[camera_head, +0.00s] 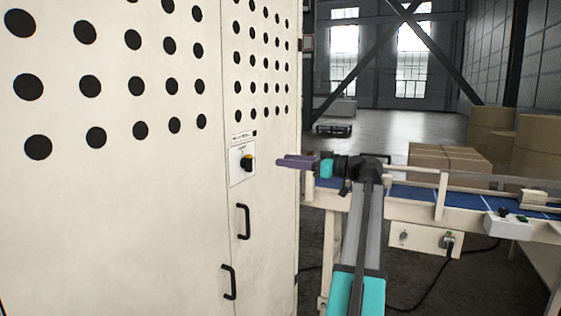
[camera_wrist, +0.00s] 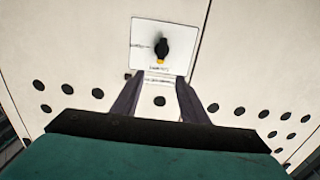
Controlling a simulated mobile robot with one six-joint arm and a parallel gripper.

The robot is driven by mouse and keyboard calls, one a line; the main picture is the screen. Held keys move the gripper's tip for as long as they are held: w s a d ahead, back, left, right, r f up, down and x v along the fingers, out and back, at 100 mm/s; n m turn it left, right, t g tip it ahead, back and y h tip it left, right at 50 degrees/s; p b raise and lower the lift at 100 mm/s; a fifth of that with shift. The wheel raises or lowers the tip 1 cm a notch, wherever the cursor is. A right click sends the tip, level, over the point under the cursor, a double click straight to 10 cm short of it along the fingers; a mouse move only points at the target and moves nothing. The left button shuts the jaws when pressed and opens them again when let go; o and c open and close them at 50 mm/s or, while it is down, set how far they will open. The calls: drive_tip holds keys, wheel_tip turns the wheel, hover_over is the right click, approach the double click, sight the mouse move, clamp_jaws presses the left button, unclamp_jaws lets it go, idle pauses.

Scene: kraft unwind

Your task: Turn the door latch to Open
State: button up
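The door latch (camera_head: 247,163) is a black knob with a yellow part on a pale plate (camera_head: 238,177) on the cream cabinet door. In the wrist view the latch (camera_wrist: 161,48) sits near the top centre on its white plate (camera_wrist: 146,35), with its yellow end toward the bottom of the picture. The lettering on the plate is too small to read. My gripper (camera_head: 280,162) is to the right of the latch in the head view, apart from it. In the wrist view the two dark fingers of my gripper (camera_wrist: 156,80) stand apart with nothing between them.
The cream cabinet (camera_head: 120,220) has rows of round black holes and two black handles (camera_head: 243,221), (camera_head: 229,282) below the latch. A blue conveyor (camera_head: 410,193) with a cardboard box (camera_head: 450,163) stands behind my arm at right. Brown rolls (camera_head: 535,145) stand beyond.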

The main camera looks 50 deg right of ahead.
sight(251, 157)
drive_tip(key=shift+s, duration=0.1)
drive_tip(key=shift+w, duration=0.2)
drive_tip(key=shift+p+x, duration=1.75)
drive_tip(key=shift+x, duration=5.15)
drive_tip(key=shift+a+f, duration=0.1)
drive_tip(key=shift+f, duration=0.05)
clamp_jaws()
